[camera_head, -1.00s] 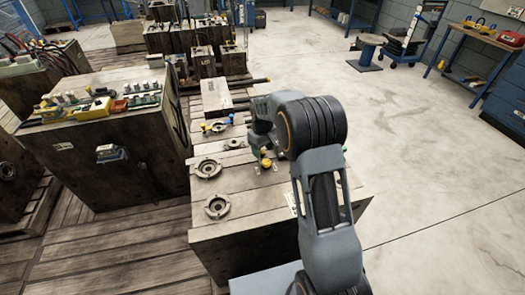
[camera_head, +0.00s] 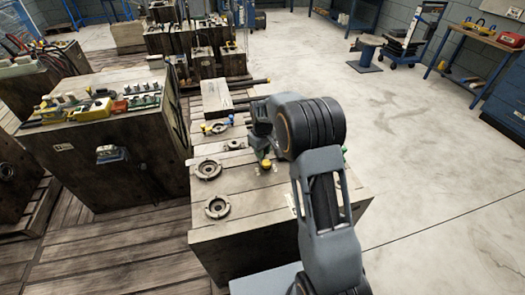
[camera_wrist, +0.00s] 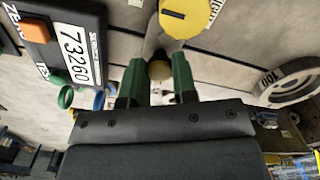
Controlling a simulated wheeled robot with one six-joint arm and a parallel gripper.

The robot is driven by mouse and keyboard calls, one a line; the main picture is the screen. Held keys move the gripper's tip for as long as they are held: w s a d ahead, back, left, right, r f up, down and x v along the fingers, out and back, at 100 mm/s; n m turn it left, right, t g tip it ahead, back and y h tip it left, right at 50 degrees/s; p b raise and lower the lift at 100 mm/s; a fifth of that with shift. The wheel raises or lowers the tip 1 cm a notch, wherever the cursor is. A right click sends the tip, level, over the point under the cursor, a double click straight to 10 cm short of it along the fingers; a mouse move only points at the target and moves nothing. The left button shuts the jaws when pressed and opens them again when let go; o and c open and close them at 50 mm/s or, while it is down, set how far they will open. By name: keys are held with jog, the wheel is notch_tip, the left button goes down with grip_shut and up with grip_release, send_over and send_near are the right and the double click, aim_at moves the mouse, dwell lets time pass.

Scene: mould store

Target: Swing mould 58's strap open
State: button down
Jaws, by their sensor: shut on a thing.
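The strap runs up beneath a round yellow cap (camera_wrist: 187,16). In the head view, my gripper (camera_head: 264,158) is low over the right part of the near block's top (camera_head: 245,182), largely hidden by my arm. A small yellow part (camera_head: 266,163) shows beside it. No number 58 is readable, so I cannot confirm which mould this is.
A dark box labelled 73260 (camera_wrist: 62,45) is close left of my fingers in the wrist view. A metal ring (camera_wrist: 290,83) is at right. Round fittings (camera_head: 217,206) sit on the near block's left side. Open floor (camera_head: 430,170) lies to the right.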

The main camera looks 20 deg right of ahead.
dwell(0.4)
jog(key=m, duration=0.2)
jog(key=a+m+p, duration=0.1)
jog(key=m, duration=0.1)
jog(key=shift+w+a+r, duration=0.1)
jog(key=shift+w+a, duration=0.05)
jog(key=m, duration=0.3)
jog(key=a+m+p, duration=0.1)
jog(key=shift+w+a+m, duration=0.1)
jog(key=shift+w+m, duration=0.2)
jog(key=shift+w, duration=0.1)
jog(key=m, duration=0.1)
jog(key=w+m, duration=0.1)
jog(key=m, duration=0.1)
jog(key=a+m+p, duration=0.1)
jog(key=m, duration=0.1)
jog(key=shift+w, duration=0.2)
jog(key=shift+w+m, duration=0.3)
jog(key=shift+m, duration=0.8)
jog(key=shift+w+m, duration=0.3)
jog(key=shift+m, duration=0.8)
jog(key=c, duration=1.1)
grip_release()
jog(key=shift+o, duration=1)
jog(key=shift+a, duration=0.1)
